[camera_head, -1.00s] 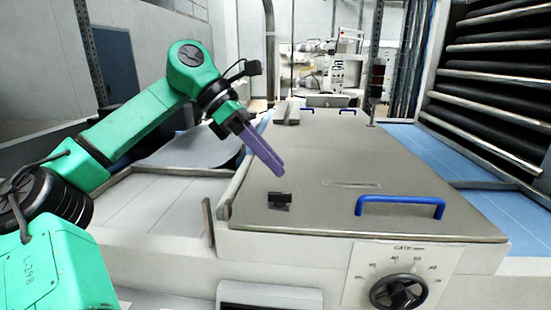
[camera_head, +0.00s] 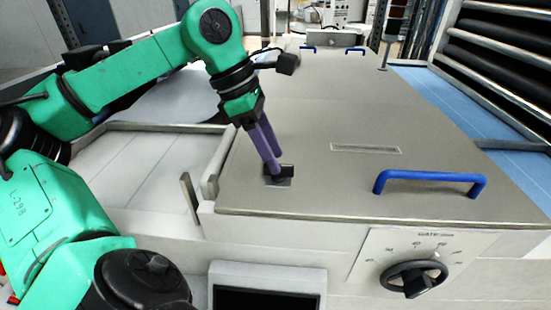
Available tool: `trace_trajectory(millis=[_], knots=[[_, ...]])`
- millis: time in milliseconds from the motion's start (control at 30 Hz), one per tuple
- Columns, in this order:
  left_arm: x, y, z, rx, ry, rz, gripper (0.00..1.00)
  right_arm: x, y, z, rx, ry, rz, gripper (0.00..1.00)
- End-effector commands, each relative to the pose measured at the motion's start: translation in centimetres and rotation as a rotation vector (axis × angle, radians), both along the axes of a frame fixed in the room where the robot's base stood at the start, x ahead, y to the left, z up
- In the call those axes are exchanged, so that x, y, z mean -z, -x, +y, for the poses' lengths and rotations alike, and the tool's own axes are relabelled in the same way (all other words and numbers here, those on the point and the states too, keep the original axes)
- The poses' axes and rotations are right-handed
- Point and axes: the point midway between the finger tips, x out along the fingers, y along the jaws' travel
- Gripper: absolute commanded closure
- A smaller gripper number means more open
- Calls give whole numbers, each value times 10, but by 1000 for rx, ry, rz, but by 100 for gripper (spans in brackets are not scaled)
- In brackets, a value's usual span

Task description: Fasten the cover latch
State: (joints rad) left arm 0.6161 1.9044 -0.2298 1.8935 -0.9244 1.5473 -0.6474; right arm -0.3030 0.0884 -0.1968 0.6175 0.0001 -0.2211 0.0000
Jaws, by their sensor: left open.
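The cover (camera_head: 330,184) is a flat grey metal lid lying down on the machine, with a blue handle (camera_head: 430,178) near its front right. The latch (camera_head: 284,171) is a small black piece on a light plate at the cover's front left. My left gripper (camera_head: 273,168) has two purple fingers pointing down at the latch. It is open, and its fingertips are right at the black piece, partly covering it. I cannot tell whether they touch it. My right gripper is not in view.
A gate dial with a black knob (camera_head: 414,277) is on the front panel. An upright metal tab (camera_head: 190,197) stands left of the cover's front corner. Black rollers (camera_head: 495,60) are at the right. The middle of the cover is clear.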

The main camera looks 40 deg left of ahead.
Motion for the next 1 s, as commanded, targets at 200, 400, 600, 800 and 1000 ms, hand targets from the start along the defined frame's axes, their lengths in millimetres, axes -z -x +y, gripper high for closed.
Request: trace_trajectory(millis=[200,400,600,800,1000], knots=[[16,-4,-6,1,0,-2,54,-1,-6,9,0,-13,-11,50],[16,-4,-5,0,0,-1,61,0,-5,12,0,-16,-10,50],[16,-4,-5,0,0,-1,100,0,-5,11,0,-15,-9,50],[16,-4,-5,-8,0,-1,100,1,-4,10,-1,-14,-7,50],[17,-4,-6,-59,-2,-2,100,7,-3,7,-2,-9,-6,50]])
